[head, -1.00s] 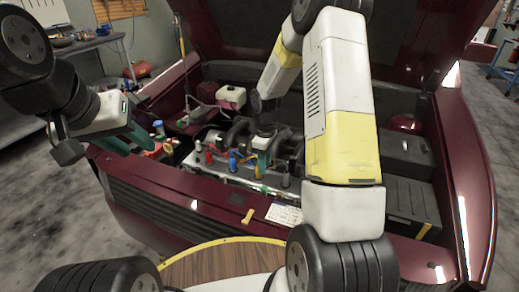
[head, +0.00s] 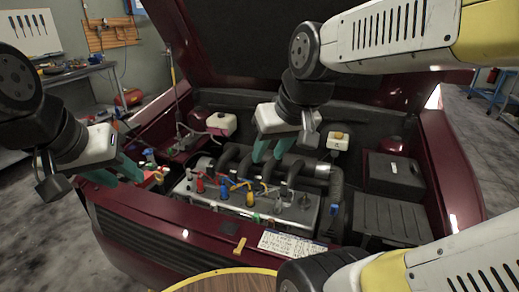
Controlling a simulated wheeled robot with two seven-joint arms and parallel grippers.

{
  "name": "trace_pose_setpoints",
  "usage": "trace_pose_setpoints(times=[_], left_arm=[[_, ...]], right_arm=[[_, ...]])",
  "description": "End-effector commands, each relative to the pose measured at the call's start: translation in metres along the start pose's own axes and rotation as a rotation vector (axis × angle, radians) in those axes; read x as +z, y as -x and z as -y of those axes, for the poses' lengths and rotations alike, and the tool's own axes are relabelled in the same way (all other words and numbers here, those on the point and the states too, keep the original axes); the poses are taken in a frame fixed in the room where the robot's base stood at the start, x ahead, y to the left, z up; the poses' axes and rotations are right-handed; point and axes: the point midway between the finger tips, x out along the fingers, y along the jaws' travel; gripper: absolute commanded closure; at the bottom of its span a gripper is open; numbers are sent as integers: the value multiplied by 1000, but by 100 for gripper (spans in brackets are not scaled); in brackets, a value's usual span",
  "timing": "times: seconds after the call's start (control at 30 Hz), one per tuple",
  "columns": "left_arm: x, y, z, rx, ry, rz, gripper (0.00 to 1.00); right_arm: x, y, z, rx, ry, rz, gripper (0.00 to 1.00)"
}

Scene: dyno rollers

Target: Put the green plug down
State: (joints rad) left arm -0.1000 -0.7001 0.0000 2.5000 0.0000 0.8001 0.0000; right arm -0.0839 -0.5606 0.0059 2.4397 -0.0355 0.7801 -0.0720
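A small green piece (head: 256,217), likely the green plug, shows low on the front of the grey engine block (head: 215,199); it is too small to tell whether it is seated. My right gripper (head: 271,152) hangs above the rear of the engine, near the black curved pipes. Its two teal fingers are apart with nothing visible between them. My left gripper (head: 115,173) is over the car's front left edge, its teal fingers apart and empty.
A red plug (head: 200,185), blue plugs (head: 223,191) and a dark plug (head: 304,202) stand along the engine. A white-capped reservoir (head: 221,124) and a black box (head: 394,175) flank it. The raised hood (head: 270,50) limits room above. A white label (head: 290,244) lies on the front rail.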

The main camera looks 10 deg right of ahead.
Motion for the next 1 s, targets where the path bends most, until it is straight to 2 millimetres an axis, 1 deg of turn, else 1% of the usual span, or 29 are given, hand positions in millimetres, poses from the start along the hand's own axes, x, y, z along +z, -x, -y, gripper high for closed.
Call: trace_pose_setpoints(times=[0.03,0.1,0.27,1.0], left_arm=[[0,0,0,0,0,0,63],[0,0,0,0,0,0,63],[0,0,0,0,0,0,63],[0,0,0,0,0,0,63]], right_arm=[[7,8,3,-7,-25,-23,63],[15,14,7,-18,-56,-41,63],[23,20,10,-30,-89,-59,63],[23,20,10,-30,-90,-60,63]])
